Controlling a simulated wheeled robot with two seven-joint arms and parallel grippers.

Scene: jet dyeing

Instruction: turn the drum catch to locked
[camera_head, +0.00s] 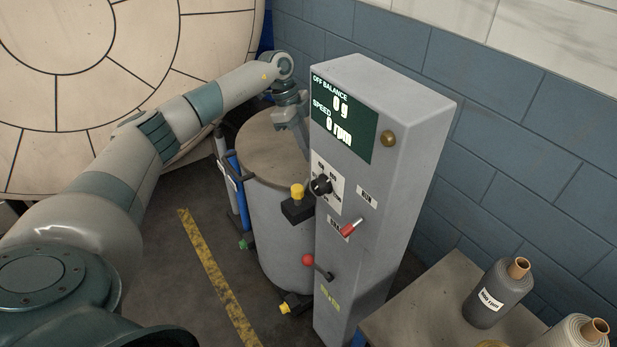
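A grey drum (275,220) with a flat tan lid (262,150) stands behind and left of a tall grey control cabinet (385,200). The cabinet carries a black rotary knob (321,185), a red-handled lever (352,228) and a red ball-ended lever (308,260). Their labels are too small to read, so I cannot tell which one is the drum catch. My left gripper (301,142) points down above the lid near the cabinet's far left edge. The cabinet partly hides its fingers. My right gripper is out of view.
The cabinet display (342,118) reads "OFF BALANCE 0 g" and "SPEED 0 rpm". A black block with a yellow top (297,192) projects beside the drum. A table (430,300) with yarn cones (495,300) stands right. Open floor with a yellow stripe (215,275) lies left.

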